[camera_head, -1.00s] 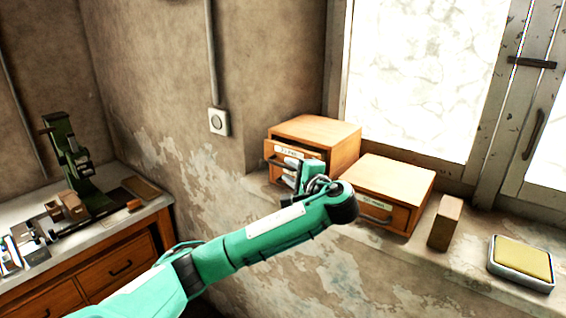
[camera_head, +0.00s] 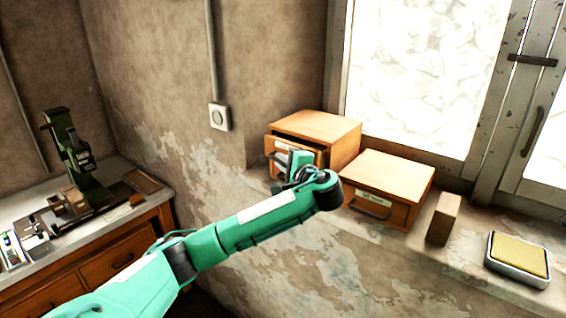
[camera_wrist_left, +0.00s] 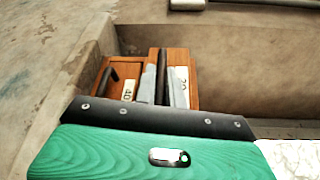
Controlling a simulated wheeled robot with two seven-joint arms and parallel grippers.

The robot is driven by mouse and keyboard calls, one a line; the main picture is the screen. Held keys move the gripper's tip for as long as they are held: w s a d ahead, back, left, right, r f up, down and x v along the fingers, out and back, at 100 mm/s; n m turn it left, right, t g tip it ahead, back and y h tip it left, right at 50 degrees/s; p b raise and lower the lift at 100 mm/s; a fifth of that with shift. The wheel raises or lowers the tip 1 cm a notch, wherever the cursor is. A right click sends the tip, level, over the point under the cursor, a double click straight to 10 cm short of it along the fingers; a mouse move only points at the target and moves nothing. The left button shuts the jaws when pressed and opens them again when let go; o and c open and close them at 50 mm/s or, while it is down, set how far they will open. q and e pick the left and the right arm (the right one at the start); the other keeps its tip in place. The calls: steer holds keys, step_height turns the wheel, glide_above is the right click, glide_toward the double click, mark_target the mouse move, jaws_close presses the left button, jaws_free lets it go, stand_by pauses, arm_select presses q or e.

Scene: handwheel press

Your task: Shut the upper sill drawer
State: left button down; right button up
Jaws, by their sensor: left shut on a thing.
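The upper sill drawer (camera_wrist_left: 181,66) is the top one in the left wooden cabinet (camera_head: 335,131) on the sill. A dark gap under the cabinet top shows that it stands partly out. My left gripper (camera_head: 284,163) is at its front, shut on its dark handle (camera_wrist_left: 162,72); the fingers show on both sides of the handle in the left wrist view. The lower drawer (camera_wrist_left: 101,92), with its own black handle and a label, lies beside it in that view. In the head view, the gripper hides much of the drawer fronts. My right gripper is not in view.
A lower wooden cabinet (camera_head: 394,180) stands close to the right, then a wooden block (camera_head: 443,219) and a tray with a yellow pad (camera_head: 518,258). A bench (camera_head: 110,226) with a green press (camera_head: 76,150) is at left. The window rises behind the sill.

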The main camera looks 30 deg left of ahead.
arm_select(q)
steer(key=w, duration=0.4)
steer(key=shift+d+f+b, duration=0.1)
steer(key=shift+d+b, duration=0.1)
steer(key=shift+b, duration=0.2)
steer(key=shift+r, duration=0.2)
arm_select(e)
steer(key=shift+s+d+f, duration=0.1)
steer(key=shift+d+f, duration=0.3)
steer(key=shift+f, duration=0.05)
arm_select(q)
steer(key=c, duration=1.7)
jaws_free()
steer(key=shift+o, duration=1.1)
steer(key=shift+w+f, duration=0.1)
steer(key=shift+w, duration=0.15)
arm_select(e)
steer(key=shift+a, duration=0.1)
